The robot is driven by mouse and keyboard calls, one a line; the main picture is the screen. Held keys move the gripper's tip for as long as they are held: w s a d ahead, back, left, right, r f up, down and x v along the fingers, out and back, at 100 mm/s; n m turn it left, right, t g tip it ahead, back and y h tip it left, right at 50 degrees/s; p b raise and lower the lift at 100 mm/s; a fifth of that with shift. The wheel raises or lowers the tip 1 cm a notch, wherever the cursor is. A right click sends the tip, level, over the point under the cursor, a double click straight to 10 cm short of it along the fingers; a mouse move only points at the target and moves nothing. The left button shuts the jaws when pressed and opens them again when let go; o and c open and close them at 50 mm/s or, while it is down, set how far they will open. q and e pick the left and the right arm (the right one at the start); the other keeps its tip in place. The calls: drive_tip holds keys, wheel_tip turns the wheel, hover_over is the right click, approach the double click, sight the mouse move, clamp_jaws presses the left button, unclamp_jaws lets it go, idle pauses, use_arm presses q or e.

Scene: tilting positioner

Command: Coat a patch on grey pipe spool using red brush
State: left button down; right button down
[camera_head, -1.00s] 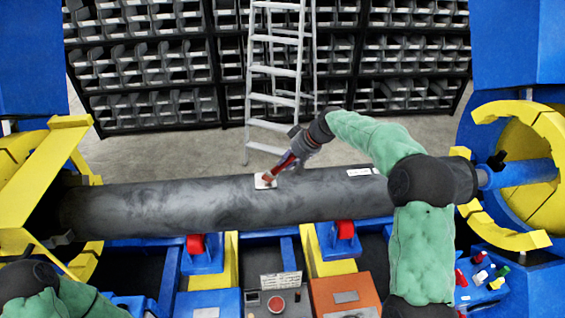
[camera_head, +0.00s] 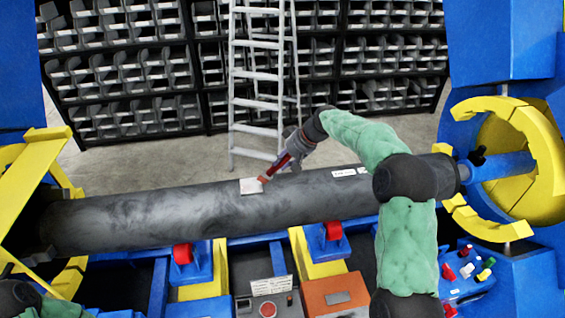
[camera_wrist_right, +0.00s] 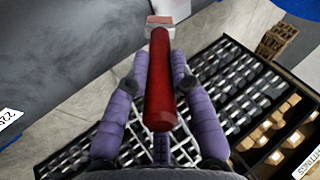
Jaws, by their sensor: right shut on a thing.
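The grey pipe spool (camera_head: 170,217) lies horizontally across the positioner. A pale square patch (camera_head: 254,186) is on its upper surface, near the middle. My right gripper (camera_head: 291,153) is shut on the red brush (camera_head: 276,169), which slants down to the left. The brush tip is at the right edge of the patch; I cannot tell if it touches. In the right wrist view the brush's red handle (camera_wrist_right: 160,85) lies between the two purple fingers, and the patch (camera_wrist_right: 160,20) shows past its far end. My left gripper is not in view; only part of my left arm shows at the lower left corner.
Yellow clamps (camera_head: 521,165) stand at the pipe's right end, with a yellow frame at its left. Red rollers (camera_head: 182,254) sit under the pipe. A control box (camera_head: 268,304) and an orange box (camera_head: 337,296) are in front. A ladder (camera_head: 262,85) and bin shelves stand behind.

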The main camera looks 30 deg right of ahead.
sight(270, 170)
drive_tip(key=shift+w+a, duration=0.6)
drive_tip(key=shift+a, duration=0.3)
drive_tip(key=shift+w+a, duration=0.6)
drive_tip(key=shift+a, duration=0.25)
drive_tip(key=shift+s+d, duration=0.3)
drive_tip(key=shift+d, duration=0.7)
drive_tip(key=shift+s+d, duration=0.25)
drive_tip(key=shift+d, duration=0.75)
drive_tip(key=shift+r, duration=0.1)
drive_tip(key=shift+r+p, duration=1.65)
drive_tip(key=shift+r, duration=1.4)
